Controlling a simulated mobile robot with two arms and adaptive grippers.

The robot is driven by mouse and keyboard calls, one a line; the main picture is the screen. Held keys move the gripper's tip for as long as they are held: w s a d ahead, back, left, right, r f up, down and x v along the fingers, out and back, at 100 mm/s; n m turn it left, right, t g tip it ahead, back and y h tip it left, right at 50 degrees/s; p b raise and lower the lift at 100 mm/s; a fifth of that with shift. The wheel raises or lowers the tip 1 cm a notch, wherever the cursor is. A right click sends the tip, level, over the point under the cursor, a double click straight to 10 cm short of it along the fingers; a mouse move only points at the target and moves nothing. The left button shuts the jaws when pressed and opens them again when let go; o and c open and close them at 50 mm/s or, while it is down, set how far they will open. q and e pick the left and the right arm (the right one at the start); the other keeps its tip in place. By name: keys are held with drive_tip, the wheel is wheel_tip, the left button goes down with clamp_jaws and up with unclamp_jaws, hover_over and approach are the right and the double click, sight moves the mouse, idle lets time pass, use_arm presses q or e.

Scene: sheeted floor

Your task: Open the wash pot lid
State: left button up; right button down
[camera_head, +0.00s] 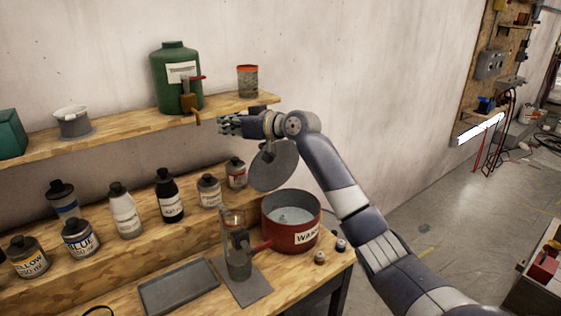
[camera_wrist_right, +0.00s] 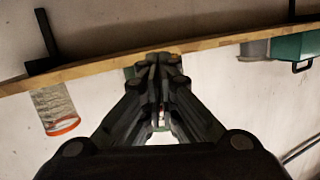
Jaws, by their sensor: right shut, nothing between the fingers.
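The red wash pot (camera_head: 291,238) stands on the bench with its white label facing front. Its top is uncovered and pale liquid shows inside. The round grey lid (camera_head: 273,168) is tilted up nearly on edge above the pot's back left rim; I cannot tell whether it touches the rim. My right gripper (camera_head: 226,124) is above and left of the lid, in front of the upper shelf. Its fingers are shut and empty, and they also meet in the right wrist view (camera_wrist_right: 158,62). My right wrist hides part of the lid's top. My left gripper is not in view.
The green tank (camera_head: 176,80) and an orange-rimmed can (camera_head: 247,81) stand on the upper shelf, close to my right gripper. Several bottles line the step below. A burner-like stand (camera_head: 240,265) and a grey tray (camera_head: 178,287) sit left of the pot.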

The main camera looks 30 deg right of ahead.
drive_tip(key=s+a+r+m+t+y+b, duration=0.3)
drive_tip(key=s+a+r+m+t+b, duration=0.1)
drive_tip(key=s+a+r+t, duration=0.3)
drive_tip(key=s+d+f+m+t+h+b, duration=0.25)
drive_tip(key=d+m+t+h, duration=0.3)
drive_tip(key=m+h, duration=0.85)
drive_tip(key=s+d+f+m+g+h+b, duration=0.3)
drive_tip(key=s+d+f+m+g+h, duration=0.1)
drive_tip(key=d+f+m+g+h, duration=0.55)
drive_tip(key=m+g+y+p, duration=0.1)
drive_tip(key=m+g+y, duration=0.1)
drive_tip(key=m+g, duration=0.1)
approach(283, 148)
drive_tip(key=shift+x, duration=2.25)
